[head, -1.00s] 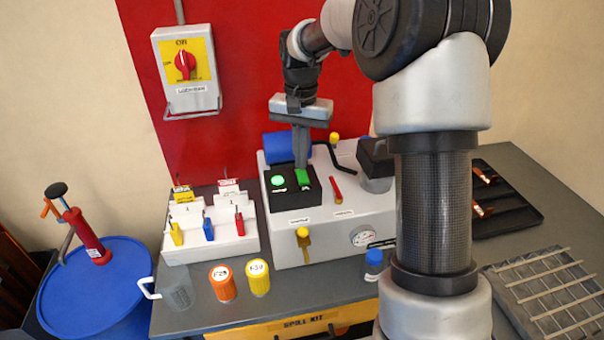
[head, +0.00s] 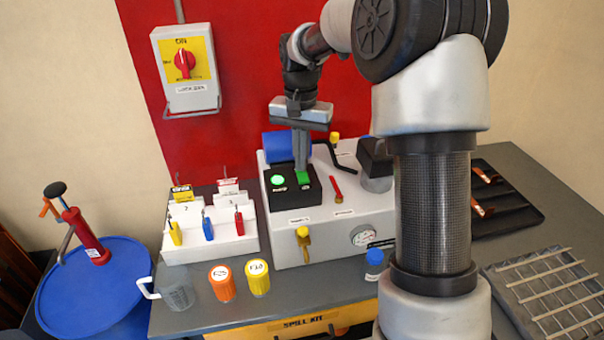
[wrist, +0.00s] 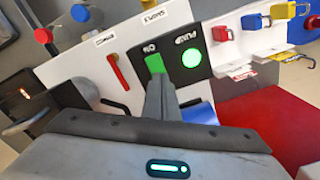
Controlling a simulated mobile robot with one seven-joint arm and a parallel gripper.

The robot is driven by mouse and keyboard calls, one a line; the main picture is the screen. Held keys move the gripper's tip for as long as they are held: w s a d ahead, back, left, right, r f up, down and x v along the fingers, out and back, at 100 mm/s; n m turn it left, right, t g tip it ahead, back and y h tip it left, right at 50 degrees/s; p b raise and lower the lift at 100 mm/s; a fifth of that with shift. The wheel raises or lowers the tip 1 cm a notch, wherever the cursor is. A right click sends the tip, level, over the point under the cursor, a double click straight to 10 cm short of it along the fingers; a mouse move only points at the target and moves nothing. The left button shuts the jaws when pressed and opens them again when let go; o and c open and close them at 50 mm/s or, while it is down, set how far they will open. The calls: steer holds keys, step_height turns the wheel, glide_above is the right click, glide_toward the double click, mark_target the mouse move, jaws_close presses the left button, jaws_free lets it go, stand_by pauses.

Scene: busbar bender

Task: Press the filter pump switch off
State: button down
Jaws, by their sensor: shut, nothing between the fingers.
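The filter pump switch is a green rocker (head: 303,177) on a black box (head: 291,190) on top of the white machine. It also shows in the wrist view as a green rocker (wrist: 155,64) beside a round lit green lamp (wrist: 192,58). The lamp (head: 277,180) glows green in the head view too. My gripper (head: 301,168) is shut and empty, pointing down with its fingertips at the rocker. In the wrist view the fingertips (wrist: 157,78) cover the rocker's near end; I cannot tell whether they touch it.
A red lever (head: 336,188), a black crank handle (head: 335,158) and a blue cylinder (head: 279,147) are close to the box. A white padlock stand (head: 247,244) is to the left. Orange (head: 222,283) and yellow (head: 257,278) canisters stand in front.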

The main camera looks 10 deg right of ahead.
steer(key=shift+f, duration=0.35)
step_height(320, 180, up, 7)
steer(key=p, duration=0.5)
stand_by(0.4)
stand_by(0.3)
steer(key=s+r+n+t+p, duration=0.1)
steer(key=s+r+n+t, duration=0.1)
steer(key=s+r, duration=0.55)
steer(key=s+r+n+t, duration=0.1)
steer(key=s+r+n, duration=0.1)
steer(key=s, duration=0.8)
steer(key=s+r+n+t, duration=0.1)
steer(key=s+n+t, duration=0.1)
steer(key=s, duration=0.8)
steer(key=shift+s+r+t+p, duration=0.25)
steer(key=shift+r+t+p, duration=0.1)
steer(key=shift+p, duration=0.1)
